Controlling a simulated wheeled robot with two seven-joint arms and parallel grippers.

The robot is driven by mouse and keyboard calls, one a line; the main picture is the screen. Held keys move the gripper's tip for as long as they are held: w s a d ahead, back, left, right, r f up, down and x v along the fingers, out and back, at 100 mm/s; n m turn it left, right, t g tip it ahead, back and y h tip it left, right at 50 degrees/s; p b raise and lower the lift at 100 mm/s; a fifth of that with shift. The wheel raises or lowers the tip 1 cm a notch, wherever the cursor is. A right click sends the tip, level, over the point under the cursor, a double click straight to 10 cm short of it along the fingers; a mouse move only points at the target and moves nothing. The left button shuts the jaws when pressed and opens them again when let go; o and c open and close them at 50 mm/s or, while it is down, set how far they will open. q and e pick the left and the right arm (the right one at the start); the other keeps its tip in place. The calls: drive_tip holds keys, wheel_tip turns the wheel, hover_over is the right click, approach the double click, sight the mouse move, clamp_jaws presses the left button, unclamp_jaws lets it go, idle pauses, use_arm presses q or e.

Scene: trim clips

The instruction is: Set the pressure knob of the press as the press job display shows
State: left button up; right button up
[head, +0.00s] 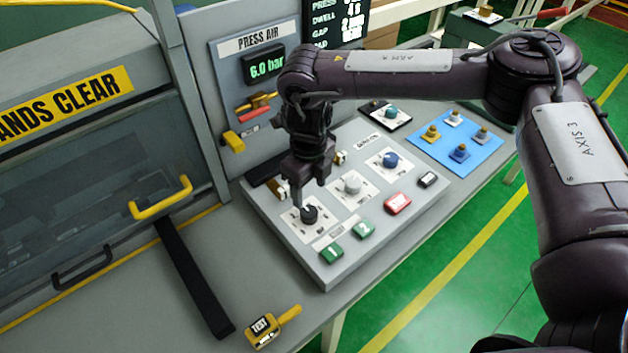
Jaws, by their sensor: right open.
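My right gripper (306,191) points down just above the black knob (309,214) on the grey control panel (334,268). Its jaws are open, and I cannot tell whether they touch the knob. Beside it are a light grey knob (352,184) and a blue knob (389,160), each on a white dial plate. Their labels are too small to read, so I cannot tell which is the pressure knob. My left gripper is not in view.
A Press Air gauge (264,67) reads 6.0 bar. Green buttons (332,254) and a red one (398,203) sit near the panel's front. A blue mat (446,157) holds several small parts. The press guard (90,170) stands left.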

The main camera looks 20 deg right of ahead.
sight(309, 211)
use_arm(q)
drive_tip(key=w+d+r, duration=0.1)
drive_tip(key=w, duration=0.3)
use_arm(e)
drive_tip(key=shift+w+d+f+p, duration=0.3)
drive_tip(key=shift+f, duration=0.2)
drive_tip(key=shift+s+a+f+p, duration=0.55)
drive_tip(key=shift+s+a+f, duration=0.25)
drive_tip(key=shift+s, duration=0.2)
wheel_tip(309, 211, down, 2)
drive_tip(key=shift+s+d+f+p, duration=0.1)
drive_tip(key=shift+d+f+p, duration=0.05)
drive_tip(key=shift+f+p, duration=0.15)
drive_tip(key=shift+w+d+f, duration=0.15)
drive_tip(key=shift+w+f, duration=0.05)
drive_tip(key=shift+f, duration=0.2)
drive_tip(key=shift+w+d+f, duration=0.15)
drive_tip(key=shift+w+f, duration=0.05)
drive_tip(key=shift+f, duration=0.2)
drive_tip(key=shift+a, duration=0.1)
drive_tip(key=c, duration=0.7)
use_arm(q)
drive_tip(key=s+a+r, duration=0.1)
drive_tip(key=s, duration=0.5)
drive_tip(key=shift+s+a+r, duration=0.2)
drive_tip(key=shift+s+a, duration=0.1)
use_arm(e)
drive_tip(key=shift+c, duration=1.4)
